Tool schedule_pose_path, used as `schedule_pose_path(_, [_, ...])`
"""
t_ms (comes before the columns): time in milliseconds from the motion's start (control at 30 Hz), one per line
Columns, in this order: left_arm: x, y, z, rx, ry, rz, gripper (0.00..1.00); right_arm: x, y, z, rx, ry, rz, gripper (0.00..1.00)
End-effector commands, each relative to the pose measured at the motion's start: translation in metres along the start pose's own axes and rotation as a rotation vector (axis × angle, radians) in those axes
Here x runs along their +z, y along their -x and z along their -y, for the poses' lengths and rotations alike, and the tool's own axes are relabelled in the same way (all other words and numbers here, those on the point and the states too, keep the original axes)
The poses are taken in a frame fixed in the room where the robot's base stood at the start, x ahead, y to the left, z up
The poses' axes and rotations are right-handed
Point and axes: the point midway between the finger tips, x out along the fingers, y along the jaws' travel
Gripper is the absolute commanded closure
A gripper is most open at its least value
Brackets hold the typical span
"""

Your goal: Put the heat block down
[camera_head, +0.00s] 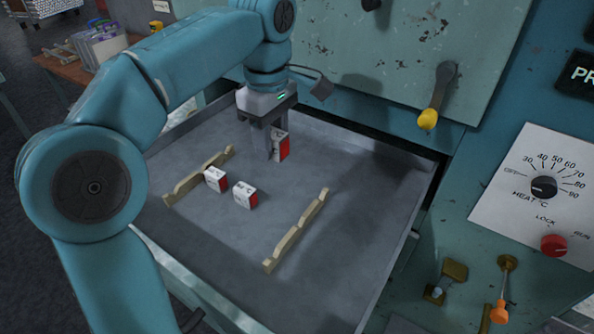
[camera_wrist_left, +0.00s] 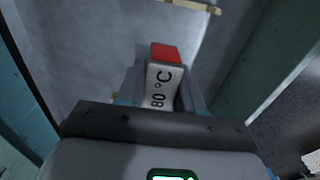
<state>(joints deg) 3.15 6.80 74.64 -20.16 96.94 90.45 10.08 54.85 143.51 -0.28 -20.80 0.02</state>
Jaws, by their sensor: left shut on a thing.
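My left gripper (camera_head: 272,150) points down over the back part of the grey metal tray (camera_head: 335,265). It is shut on a heat block (camera_head: 283,149), white with a red face. In the left wrist view the block (camera_wrist_left: 162,78) sits between the fingers, with "80 °C" on its white side and red at its far end. I cannot tell whether its underside touches the tray. Two more white and red blocks, one on the left (camera_head: 215,179) and one on the right (camera_head: 245,195), rest on the tray in front of the gripper. My right gripper is not in view.
Two notched wooden rails, a left one (camera_head: 190,182) and a right one (camera_head: 298,230), stand on the tray either side of the two blocks. The tray's right side and front are bare. A control panel with a heat dial (camera_head: 544,187) is at the right.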

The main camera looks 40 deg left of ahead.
Motion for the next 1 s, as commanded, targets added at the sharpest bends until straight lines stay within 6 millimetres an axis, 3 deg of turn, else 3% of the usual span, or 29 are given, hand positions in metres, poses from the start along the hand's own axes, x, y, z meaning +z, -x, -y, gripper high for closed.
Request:
schedule_pose_path(267, [0.008, 0.003, -0.003, -0.002, -0.022, 0.000, 0.97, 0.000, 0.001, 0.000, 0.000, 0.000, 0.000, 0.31])
schedule_pose_path(367, [0.025, -0.010, -0.009, -0.004, -0.071, -0.001, 0.97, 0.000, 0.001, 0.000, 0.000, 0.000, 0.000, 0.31])
schedule_pose_path(467, [0.052, -0.036, -0.016, -0.009, -0.158, -0.001, 0.97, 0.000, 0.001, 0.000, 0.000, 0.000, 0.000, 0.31])
schedule_pose_path(567, [0.082, -0.069, -0.027, -0.010, -0.355, -0.001, 0.97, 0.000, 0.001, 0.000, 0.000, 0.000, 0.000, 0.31])
schedule_pose_path(700, [0.122, -0.116, -0.039, -0.009, -0.750, 0.001, 0.97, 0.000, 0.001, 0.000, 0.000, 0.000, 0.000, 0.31])
schedule_pose_path(867, [0.145, -0.148, -0.047, -0.004, -1.110, 0.000, 0.97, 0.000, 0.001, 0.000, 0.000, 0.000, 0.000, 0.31])
schedule_pose_path(1000, [0.152, -0.159, -0.052, -0.001, -1.305, -0.001, 0.97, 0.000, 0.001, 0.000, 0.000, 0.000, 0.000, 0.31])
